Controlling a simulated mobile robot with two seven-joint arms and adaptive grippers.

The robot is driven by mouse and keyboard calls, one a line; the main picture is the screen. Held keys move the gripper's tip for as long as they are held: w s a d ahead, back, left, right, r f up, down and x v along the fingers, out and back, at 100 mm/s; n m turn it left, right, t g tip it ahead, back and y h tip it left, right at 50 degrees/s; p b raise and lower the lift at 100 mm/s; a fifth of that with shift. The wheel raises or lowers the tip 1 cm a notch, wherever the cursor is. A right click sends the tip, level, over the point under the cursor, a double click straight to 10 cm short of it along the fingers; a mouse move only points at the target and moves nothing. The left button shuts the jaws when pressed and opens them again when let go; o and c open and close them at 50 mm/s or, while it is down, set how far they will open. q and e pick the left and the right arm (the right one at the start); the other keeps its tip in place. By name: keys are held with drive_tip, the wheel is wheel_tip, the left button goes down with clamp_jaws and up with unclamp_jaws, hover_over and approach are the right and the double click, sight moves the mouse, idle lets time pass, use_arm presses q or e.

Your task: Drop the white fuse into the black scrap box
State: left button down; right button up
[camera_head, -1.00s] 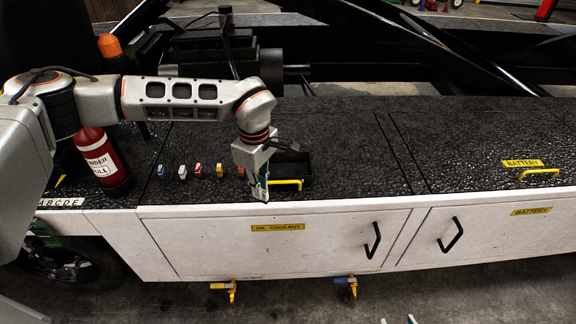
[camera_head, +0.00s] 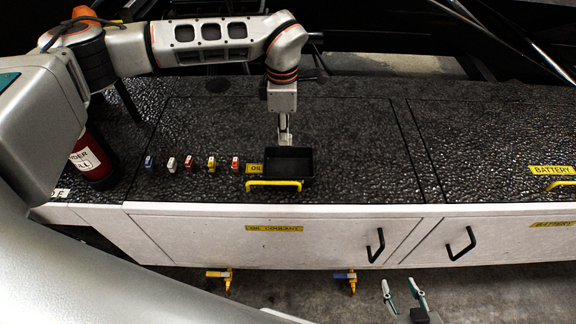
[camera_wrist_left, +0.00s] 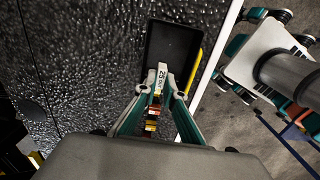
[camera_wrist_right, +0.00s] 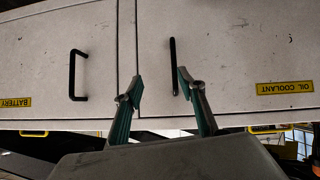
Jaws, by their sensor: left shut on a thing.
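The black scrap box (camera_head: 290,181) sits on the dark textured deck behind a yellow handle. It also shows in the left wrist view (camera_wrist_left: 174,42). My left gripper (camera_head: 284,140) points down at the back edge of the box. In the left wrist view its fingers (camera_wrist_left: 160,82) are shut on a white piece marked 25, the white fuse (camera_wrist_left: 161,76), which overlaps the box in the picture; its height above the box is unclear. Another white fuse (camera_head: 172,166) stands in the row left of the box. My right gripper (camera_head: 405,296) is open and empty, low in front of the cabinet.
The row also has a blue fuse (camera_head: 149,162), a dark red fuse (camera_head: 188,162), a yellow fuse (camera_head: 211,163) and an orange-red fuse (camera_head: 235,163). A red extinguisher (camera_head: 92,160) stands at the left. The deck right of the box is clear.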

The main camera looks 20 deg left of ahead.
sight(284, 147)
use_arm(q)
drive_tip(key=shift+f+b, duration=0.3)
drive_tip(key=shift+f, duration=0.3)
wheel_tip(284, 147, down, 3)
drive_tip(key=shift+f+b, duration=0.1)
drive_tip(key=shift+b, duration=1)
drive_tip(key=shift+f, duration=0.25)
drive_tip(key=shift+f+b, duration=0.2)
drive_tip(key=shift+b, duration=0.15)
drive_tip(key=shift+w, duration=0.1)
use_arm(e)
drive_tip(key=shift+w+a+f+y, duration=0.15)
drive_tip(key=shift+w+a+f, duration=0.15)
drive_tip(key=shift+f, duration=0.25)
drive_tip(key=shift+w+a+f+y, duration=0.15)
drive_tip(key=shift+a+f, duration=0.1)
drive_tip(key=shift+f, duration=0.3)
use_arm(q)
drive_tip(key=c, duration=2)
unclamp_jaws()
drive_tip(key=shift+c, duration=0.2)
use_arm(e)
drive_tip(key=shift+s+f, duration=0.1)
drive_tip(key=shift+f, duration=0.1)
drive_tip(key=shift+d, duration=0.1)
